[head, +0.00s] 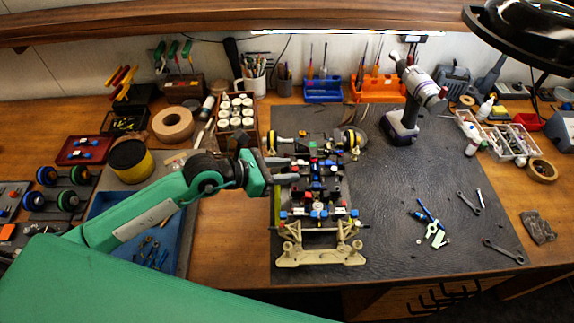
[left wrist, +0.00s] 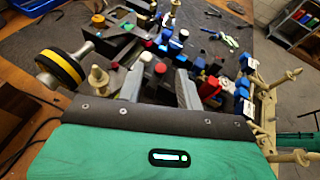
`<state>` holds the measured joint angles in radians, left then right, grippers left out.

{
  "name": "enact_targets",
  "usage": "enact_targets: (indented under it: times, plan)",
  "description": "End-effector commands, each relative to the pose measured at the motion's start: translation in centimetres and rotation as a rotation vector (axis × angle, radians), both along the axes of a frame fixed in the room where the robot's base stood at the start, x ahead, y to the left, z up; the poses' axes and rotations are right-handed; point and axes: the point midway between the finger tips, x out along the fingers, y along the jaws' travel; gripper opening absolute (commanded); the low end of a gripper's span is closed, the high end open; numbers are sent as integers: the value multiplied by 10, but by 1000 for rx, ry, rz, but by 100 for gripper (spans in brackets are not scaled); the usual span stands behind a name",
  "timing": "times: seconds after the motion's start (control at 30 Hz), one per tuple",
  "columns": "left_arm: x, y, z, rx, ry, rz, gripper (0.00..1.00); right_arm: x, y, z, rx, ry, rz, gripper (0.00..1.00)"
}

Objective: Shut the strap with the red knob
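The RC racecar (head: 318,258) lies on the dark mat, its cream bumper toward the front. Several small red parts show on its chassis. I cannot tell for sure which belongs to the strap, nor how the strap lies. My left gripper (head: 290,169) reaches over the car's left side. Its two grey fingers (left wrist: 160,88) are apart, with nothing clamped between them. My right gripper is not in view.
A yellow-banded wheel (left wrist: 60,70) is close to my left gripper. A drill (head: 405,110) stands behind right of the car. Wrenches (head: 503,251) and small blue and pale parts (head: 435,230) lie on the mat (head: 390,200). A blue tray (head: 180,265) lies under my left arm.

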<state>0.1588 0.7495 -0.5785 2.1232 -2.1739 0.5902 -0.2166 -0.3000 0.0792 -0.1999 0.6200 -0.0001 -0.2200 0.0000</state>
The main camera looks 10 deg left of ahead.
Motion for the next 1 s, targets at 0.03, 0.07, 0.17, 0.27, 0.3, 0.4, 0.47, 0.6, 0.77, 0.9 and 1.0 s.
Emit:
enact_targets:
  times: [0.03,0.07,0.17,0.27,0.3,0.4,0.47,0.6,0.77,0.9,1.0]
  plan:
    - [2,-3,0,-2,0,0,36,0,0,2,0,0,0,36]
    - [3,-4,-1,-1,0,-1,36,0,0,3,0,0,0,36]
    - [5,-7,-3,1,-1,0,36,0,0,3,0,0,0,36]
    - [5,-7,-4,1,-1,0,36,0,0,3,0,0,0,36]
    - [5,-7,-4,1,-1,0,36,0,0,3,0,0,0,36]
    - [5,-7,-4,1,-1,0,36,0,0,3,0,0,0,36]
    - [5,-7,-4,1,-1,0,28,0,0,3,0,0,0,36]
    - [5,-7,-4,1,-1,0,1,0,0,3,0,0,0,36]
    - [5,-7,-3,3,0,-1,0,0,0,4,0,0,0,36]
    - [5,-9,2,39,11,-1,0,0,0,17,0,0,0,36]
    - [5,-10,1,78,21,-1,0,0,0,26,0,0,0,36]
